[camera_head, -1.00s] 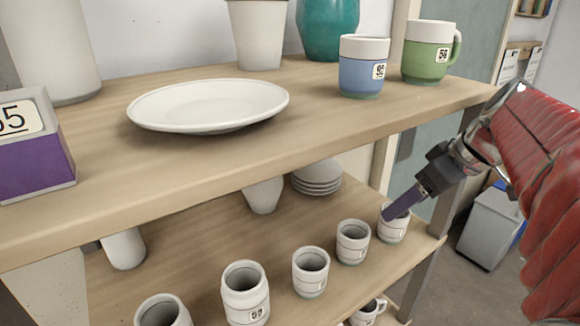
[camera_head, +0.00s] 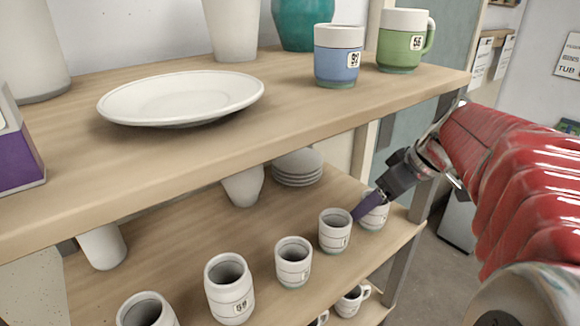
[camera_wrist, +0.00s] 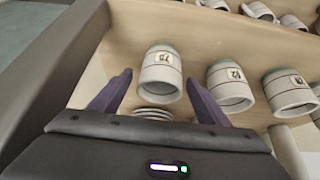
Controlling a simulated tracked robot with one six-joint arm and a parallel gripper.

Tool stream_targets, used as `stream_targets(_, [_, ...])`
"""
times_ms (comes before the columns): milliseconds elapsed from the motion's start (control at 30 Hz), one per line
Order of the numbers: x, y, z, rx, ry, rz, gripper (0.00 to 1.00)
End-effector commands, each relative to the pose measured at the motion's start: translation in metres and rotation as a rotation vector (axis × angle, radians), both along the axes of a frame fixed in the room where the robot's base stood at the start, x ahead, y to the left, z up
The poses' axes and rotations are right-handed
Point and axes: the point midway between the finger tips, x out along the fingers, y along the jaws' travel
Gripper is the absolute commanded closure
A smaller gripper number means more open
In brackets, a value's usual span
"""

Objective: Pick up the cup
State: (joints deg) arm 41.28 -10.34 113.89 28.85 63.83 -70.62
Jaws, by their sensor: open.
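Several white cups with thin dark bands stand in a row on the lower shelf. The rightmost cup (camera_head: 376,214) has my gripper (camera_head: 364,208) at its left side, and part of it is hidden. In the wrist view, which looks upside down, a white cup with a blue-green base and a number label (camera_wrist: 160,72) shows between the two purple fingers of my open gripper (camera_wrist: 159,77). Nothing is held. I cannot tell whether the fingers touch the cup.
The neighbouring cup (camera_head: 335,231) stands close to the left. Stacked bowls (camera_head: 297,168) are behind. The upper shelf (camera_head: 230,130) overhangs, with a plate (camera_head: 180,98), a blue cup (camera_head: 338,60) and a green mug (camera_head: 404,45). A shelf post (camera_head: 405,250) stands at the right.

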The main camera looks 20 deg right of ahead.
Motion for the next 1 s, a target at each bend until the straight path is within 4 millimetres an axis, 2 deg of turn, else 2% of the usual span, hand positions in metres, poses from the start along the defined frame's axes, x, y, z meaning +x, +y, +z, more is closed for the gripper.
stream_targets(467, [0.0, 0.0002, 0.0003, 0.0, 0.0, 0.0, 0.3])
stream_targets(1000, [0.0001, 0.0002, 0.0003, 0.0, 0.0, 0.0, 0.68])
